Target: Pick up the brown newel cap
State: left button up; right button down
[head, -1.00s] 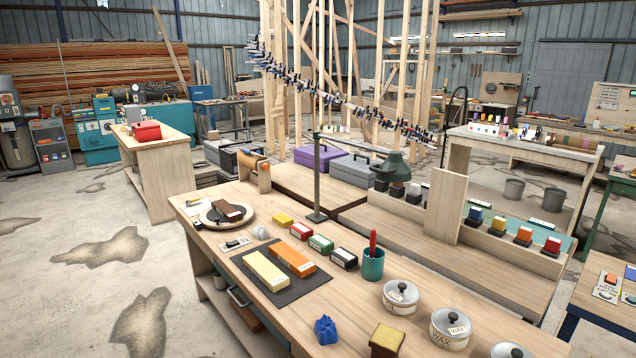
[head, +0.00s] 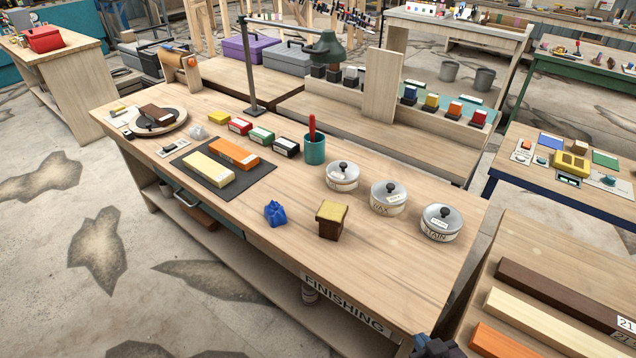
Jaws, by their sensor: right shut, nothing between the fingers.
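A brown block with a wider yellowish top (head: 333,220) stands upright near the front edge of the finishing bench (head: 400,270). It looks most like the brown newel cap, but I cannot tell for sure. Nothing touches it. My right gripper (head: 436,346) shows only in part at the bottom edge, dark, shut and empty. It is to the right of the block and nearer to me, apart from it. My left gripper is not in view.
A crumpled blue cloth (head: 275,213) lies left of the block. Several lidded tins, such as the stain tin (head: 440,223), stand to its right. A teal cup (head: 314,149) is behind. Long bars (head: 560,295) lie on the bench at right.

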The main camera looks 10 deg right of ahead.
aim_at(331, 213)
jog(key=i+j+z, duration=0.15)
jog(key=j, duration=0.35)
jog(key=i+j+z, duration=0.15)
jog(key=j, duration=0.35)
jog(key=i+j+z, duration=0.15)
jog(key=j, duration=0.35)
jog(key=j+z, duration=0.15)
jog(key=j, duration=0.4)
